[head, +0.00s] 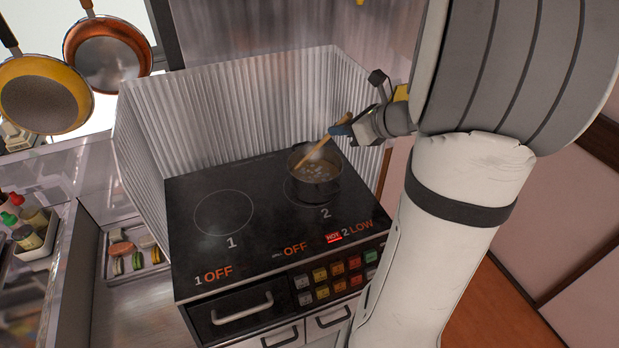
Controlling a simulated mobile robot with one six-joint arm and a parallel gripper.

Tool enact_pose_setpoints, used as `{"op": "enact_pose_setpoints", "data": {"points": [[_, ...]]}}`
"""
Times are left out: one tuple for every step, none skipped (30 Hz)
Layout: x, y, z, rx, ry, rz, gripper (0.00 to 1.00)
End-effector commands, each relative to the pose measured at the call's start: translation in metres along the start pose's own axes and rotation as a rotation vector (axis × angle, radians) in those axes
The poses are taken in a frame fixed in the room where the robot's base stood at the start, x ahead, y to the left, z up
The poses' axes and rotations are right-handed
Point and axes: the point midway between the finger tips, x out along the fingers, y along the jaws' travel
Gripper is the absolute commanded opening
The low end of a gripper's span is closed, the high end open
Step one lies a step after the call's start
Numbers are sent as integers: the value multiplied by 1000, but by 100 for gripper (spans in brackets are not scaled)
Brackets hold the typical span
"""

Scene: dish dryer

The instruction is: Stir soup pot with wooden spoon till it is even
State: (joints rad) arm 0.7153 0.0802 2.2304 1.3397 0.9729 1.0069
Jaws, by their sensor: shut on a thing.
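A small dark soup pot (314,186) stands on burner 2 at the back right of the black stove top. Brownish soup (318,171) with pale bits shows inside it, and a whitish patch lies near its far side. My gripper (345,131) is at the upper right of the pot, above its rim. It is shut on the wooden spoon (322,151), which slants down to the left into the pot. The spoon's lower end is at the soup and its tip is hard to make out.
A corrugated metal splash guard (215,112) encloses the stove's back and sides. Burner 1 (224,213) is empty. Pans (106,55) hang at upper left. A tray of macarons (133,253) and bottles (30,228) are at left.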

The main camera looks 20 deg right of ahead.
Motion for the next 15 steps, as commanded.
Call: {"op": "enact_pose_setpoints", "data": {"points": [[0, 0, 1, 0, 0, 0, 0], [-1, 0, 2, 0, 0, 0, 0], [-2, 0, 4, 0, 0, 0, 0], [-3, 0, 6, 0, 0, 0, 0], [-5, 0, 8, 0, 0, 0, 0], [-7, 0, 11, 0, 0, 0, 0], [-8, 0, 14, -1, 0, 0, 0], [-10, 0, 17, -1, 0, 0, 0], [-12, 0, 20, -1, 0, 0, 0], [-14, 0, 23, -1, 0, 0, 0], [-16, 0, 26, -1, 0, 0, 0], [-18, 0, 29, -1, 0, 0, 0], [-19, 0, 32, -1, 0, 0, 0], [-21, 0, 34, -1, 0, 0, 0], [-23, 0, 38, -1, 0, 1, 0]]}}
